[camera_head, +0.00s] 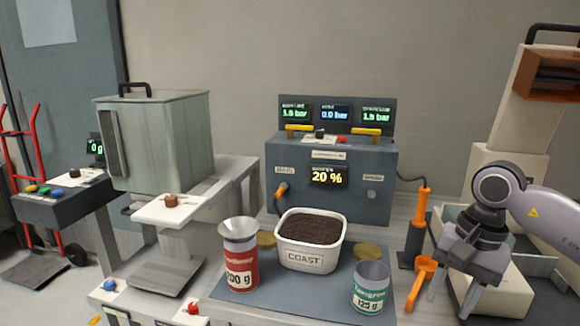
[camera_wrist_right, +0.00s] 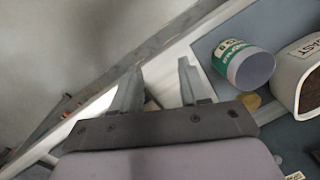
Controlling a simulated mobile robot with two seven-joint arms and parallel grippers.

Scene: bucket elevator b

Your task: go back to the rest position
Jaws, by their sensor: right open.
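My right gripper (camera_head: 452,301) is at the right of the head view, pointing down, with its two fingers apart and nothing between them. In the right wrist view its open fingers (camera_wrist_right: 158,85) show with a gap between them. It stands to the right of the green and white can (camera_head: 371,287) and the orange scoop (camera_head: 421,277), apart from the can. The can also shows in the right wrist view (camera_wrist_right: 243,64). My left gripper is not in view.
A white COAST tub (camera_head: 308,257) of dark grains and a red can with a funnel (camera_head: 241,262) stand on the blue-grey mat. Behind them is a grey control box (camera_head: 370,160) reading 20 %. A tall beige elevator (camera_head: 520,105) rises at the right. A lidded metal hopper (camera_head: 165,140) stands left.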

